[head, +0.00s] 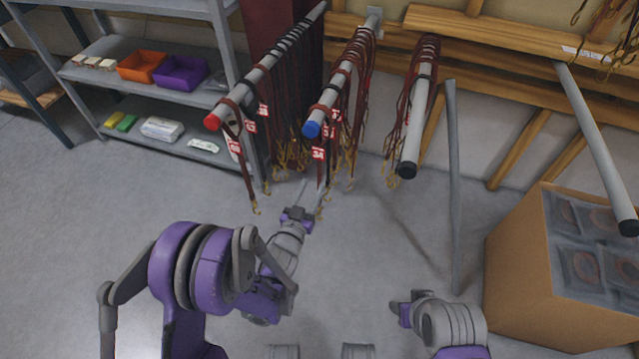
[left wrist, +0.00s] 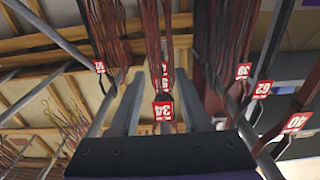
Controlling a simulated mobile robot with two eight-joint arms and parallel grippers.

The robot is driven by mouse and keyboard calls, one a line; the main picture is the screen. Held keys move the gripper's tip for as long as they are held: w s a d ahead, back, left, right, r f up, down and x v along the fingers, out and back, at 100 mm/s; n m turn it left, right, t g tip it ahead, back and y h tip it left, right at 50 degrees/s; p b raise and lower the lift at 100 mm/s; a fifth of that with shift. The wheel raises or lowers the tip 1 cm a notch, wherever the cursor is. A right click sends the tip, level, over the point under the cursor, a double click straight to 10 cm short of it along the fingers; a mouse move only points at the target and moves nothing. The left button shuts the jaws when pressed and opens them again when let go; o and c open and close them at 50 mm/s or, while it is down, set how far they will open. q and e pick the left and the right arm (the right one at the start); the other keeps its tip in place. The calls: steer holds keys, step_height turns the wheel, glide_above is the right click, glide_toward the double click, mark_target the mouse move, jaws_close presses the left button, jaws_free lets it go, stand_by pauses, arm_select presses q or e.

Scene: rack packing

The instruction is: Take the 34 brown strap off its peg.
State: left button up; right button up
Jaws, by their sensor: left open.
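The brown strap with the red 34 tag (head: 318,153) hangs at the front of the blue-tipped peg (head: 335,95), among several similar straps. My left gripper (head: 314,194) is open, below the blue tip and near the lower ends of the straps. Its fingers also show in the left wrist view (left wrist: 160,90), with nothing clamped. My right gripper (head: 396,311) is low at right, away from the pegs; its fingers are unclear.
A red-tipped peg (head: 265,67) with tagged straps is left of the blue one, and a black-tipped peg (head: 418,120) is right. A shelf (head: 185,100) stands at left. A cardboard box (head: 515,270) holds packets at right. A thin grey post (head: 453,190) stands between.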

arm_select(q)
steer(key=x, duration=0.9)
steer(key=shift+w+d+r, duration=0.15)
steer(key=shift+w+d, duration=0.05)
steer(key=shift+d, duration=0.05)
jaws_close()
stand_by(1.1)
